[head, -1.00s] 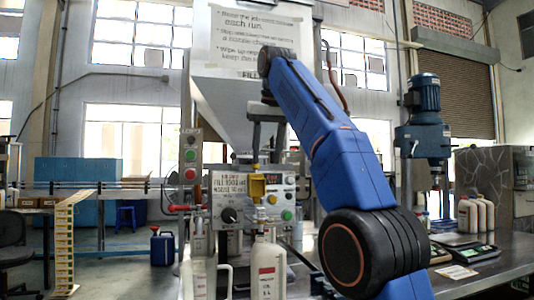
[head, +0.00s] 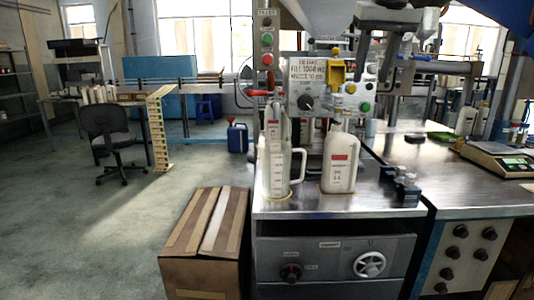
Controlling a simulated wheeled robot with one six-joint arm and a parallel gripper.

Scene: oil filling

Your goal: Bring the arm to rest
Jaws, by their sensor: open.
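My gripper (head: 384,48) hangs at the top of the head view, dark grey, fingers pointing down. It is open with nothing between its fingers, in front of the filling machine's upper part. A bit of my blue arm shows at the top right corner; most of the arm is out of the picture. Below and left of the gripper, a white bottle (head: 340,165) with a red and white label stands upright on the steel bench, apart from the gripper. A clear measuring jug (head: 276,165) with a handle stands left of the bottle.
The control panel (head: 318,85) with a yellow part (head: 336,68) is behind the bottle. A scale (head: 500,160) is at the right on the steel bench (head: 400,238). A cardboard box (head: 205,240) stands left of the bench. The floor at left is mostly clear.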

